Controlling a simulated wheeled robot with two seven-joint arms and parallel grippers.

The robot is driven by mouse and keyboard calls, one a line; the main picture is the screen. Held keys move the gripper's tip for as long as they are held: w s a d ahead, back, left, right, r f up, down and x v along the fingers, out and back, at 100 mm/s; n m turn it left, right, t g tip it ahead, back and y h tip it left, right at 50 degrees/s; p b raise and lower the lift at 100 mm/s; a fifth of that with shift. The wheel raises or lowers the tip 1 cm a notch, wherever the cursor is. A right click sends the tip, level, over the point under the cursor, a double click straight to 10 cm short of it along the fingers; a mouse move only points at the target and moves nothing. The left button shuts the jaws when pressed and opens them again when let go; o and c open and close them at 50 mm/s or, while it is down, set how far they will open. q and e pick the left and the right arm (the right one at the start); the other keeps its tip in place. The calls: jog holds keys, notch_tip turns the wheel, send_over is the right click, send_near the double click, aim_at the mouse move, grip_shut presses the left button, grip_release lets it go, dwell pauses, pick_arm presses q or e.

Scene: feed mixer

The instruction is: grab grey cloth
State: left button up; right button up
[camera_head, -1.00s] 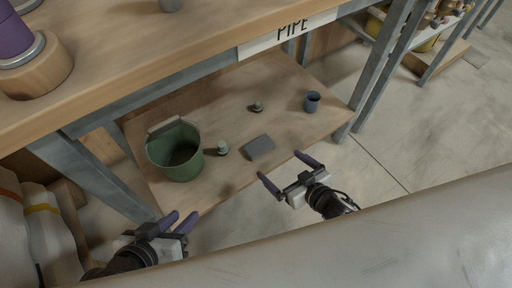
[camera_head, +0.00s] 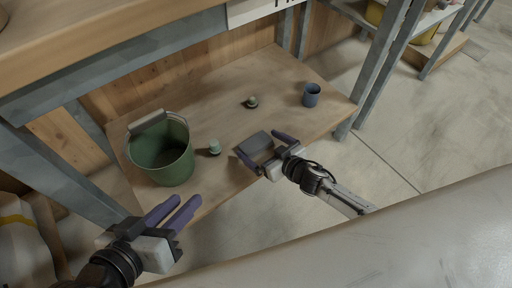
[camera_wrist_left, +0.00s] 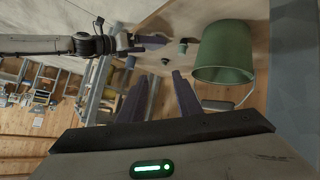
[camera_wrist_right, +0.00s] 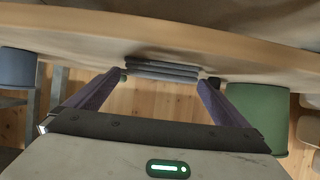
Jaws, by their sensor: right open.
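The grey cloth (camera_head: 254,143) is a small folded stack lying flat near the front edge of the lower wooden shelf (camera_head: 215,115). My right gripper (camera_head: 265,149) is open, with one purple finger near each side of the cloth's front part. In the right wrist view the cloth (camera_wrist_right: 163,70) shows as stacked layers, ahead of and between the parted fingertips (camera_wrist_right: 160,78). I cannot tell whether the fingers touch it. My left gripper (camera_head: 184,202) is open and empty in front of the shelf, below the bucket; its fingers (camera_wrist_left: 160,82) are apart in the left wrist view.
A green bucket (camera_head: 165,160) stands on the shelf's left part. A small green-topped object (camera_head: 214,147) sits between bucket and cloth, and another (camera_head: 251,102) lies behind. A blue cup (camera_head: 311,95) stands at the right. Metal posts (camera_head: 378,75) and the upper wooden shelf (camera_head: 100,45) frame the space.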

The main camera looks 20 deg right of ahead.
jog(key=shift+w+a+f, duration=0.2)
jog(key=shift+w+f, duration=0.1)
jog(key=shift+w, duration=0.2)
jog(key=shift+r, duration=0.1)
jog(key=c, duration=0.9)
